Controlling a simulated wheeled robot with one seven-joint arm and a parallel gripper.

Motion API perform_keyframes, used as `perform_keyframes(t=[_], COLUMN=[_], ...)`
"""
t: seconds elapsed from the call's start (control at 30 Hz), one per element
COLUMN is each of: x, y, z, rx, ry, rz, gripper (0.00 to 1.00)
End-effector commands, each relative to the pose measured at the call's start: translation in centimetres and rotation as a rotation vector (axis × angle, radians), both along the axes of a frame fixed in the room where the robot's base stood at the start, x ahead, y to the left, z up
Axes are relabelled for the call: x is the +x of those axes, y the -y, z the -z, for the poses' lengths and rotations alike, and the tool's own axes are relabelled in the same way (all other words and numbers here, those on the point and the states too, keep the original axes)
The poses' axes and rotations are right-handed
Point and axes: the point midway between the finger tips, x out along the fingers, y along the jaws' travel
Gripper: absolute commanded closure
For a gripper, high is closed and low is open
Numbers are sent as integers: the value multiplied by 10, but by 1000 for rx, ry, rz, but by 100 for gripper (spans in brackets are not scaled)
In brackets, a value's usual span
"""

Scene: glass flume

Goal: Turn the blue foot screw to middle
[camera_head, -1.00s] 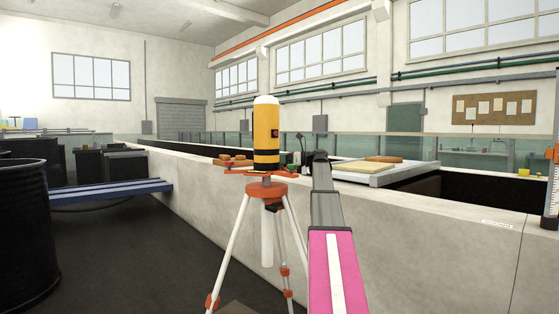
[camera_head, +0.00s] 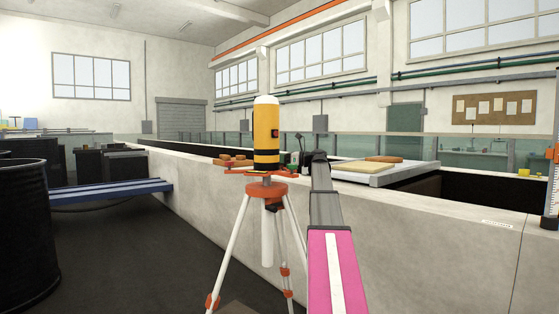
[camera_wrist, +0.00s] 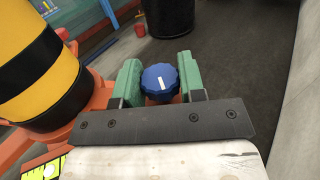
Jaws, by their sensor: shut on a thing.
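The blue foot screw (camera_wrist: 160,80) is a ribbed round knob with a white line on its top, seen from above in the wrist view. My gripper (camera_wrist: 158,84) has its green fingers on either side of the knob and is shut on it. The white line lies roughly upright in the picture, tilted slightly. The yellow and black instrument (camera_head: 266,135) stands on the orange tripod (camera_head: 266,191); it also fills the left of the wrist view (camera_wrist: 40,65). In the head view my arm hides the gripper and the blue screw.
A concrete wall (camera_head: 400,228) runs behind the tripod, with a white board (camera_head: 372,172) on top. A black barrel (camera_head: 24,235) and a blue bench (camera_head: 108,191) stand at the left. The dark floor between them is open.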

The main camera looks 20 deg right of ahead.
Motion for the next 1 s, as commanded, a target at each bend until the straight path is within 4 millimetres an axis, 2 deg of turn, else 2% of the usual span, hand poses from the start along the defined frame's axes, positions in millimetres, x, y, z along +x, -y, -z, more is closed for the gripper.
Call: perform_keyframes(t=[0.6,1.0], x=[-3,-1], y=[-2,-1], z=[1,0], rx=[1,0], ry=[2,0], rz=[424,524], gripper=[87,87])
